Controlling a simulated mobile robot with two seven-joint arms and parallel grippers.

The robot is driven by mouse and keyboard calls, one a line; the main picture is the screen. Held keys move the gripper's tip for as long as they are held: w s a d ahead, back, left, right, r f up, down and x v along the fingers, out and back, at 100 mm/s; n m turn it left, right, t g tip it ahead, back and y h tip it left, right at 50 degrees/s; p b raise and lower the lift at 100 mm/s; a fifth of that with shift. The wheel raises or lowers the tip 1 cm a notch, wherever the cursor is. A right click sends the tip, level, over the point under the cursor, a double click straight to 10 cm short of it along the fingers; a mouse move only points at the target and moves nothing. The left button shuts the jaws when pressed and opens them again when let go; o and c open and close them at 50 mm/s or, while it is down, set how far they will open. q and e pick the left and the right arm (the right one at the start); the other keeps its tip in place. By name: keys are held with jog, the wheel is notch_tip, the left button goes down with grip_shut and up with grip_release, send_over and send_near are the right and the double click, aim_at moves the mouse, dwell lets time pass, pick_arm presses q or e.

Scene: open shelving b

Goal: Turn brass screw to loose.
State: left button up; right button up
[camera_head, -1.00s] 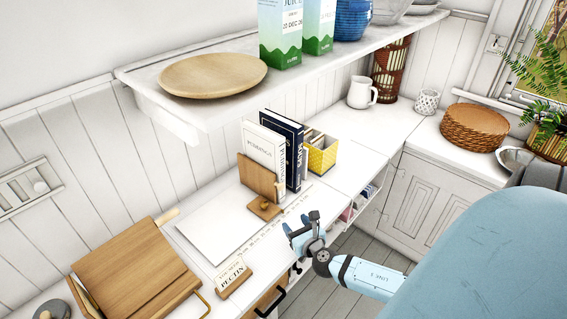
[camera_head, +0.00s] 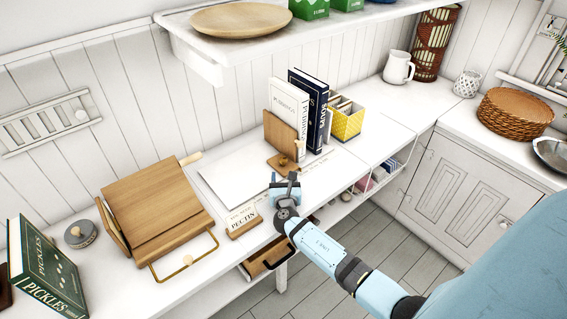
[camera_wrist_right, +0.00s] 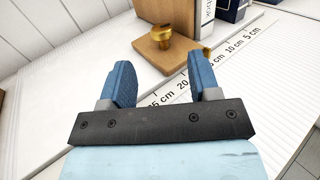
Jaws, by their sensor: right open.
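The brass screw (camera_wrist_right: 162,36) is a round gold knob on the flat foot of a wooden bookend (camera_head: 280,130). In the head view the screw (camera_head: 284,160) is small, just beyond my right gripper (camera_head: 285,181). In the right wrist view my right gripper (camera_wrist_right: 158,72) is open, its two blue fingers apart with nothing between them. The screw lies ahead of the fingers, roughly in line with the gap, and does not touch them. My left gripper is in neither view.
Two upright books (camera_head: 310,105) and a yellow box (camera_head: 347,122) stand behind the bookend. A printed ruler (camera_wrist_right: 210,65) runs along the counter. A "PECTIN" sign (camera_head: 243,222) and a wooden book stand (camera_head: 158,215) are left. A shelf (camera_head: 240,45) overhangs the counter.

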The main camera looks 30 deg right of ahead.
aim_at(283, 162)
jog(key=x, duration=0.7)
jog(key=shift+w+d, duration=0.1)
jog(key=shift+w, duration=0.05)
jog(key=c, duration=0.9)
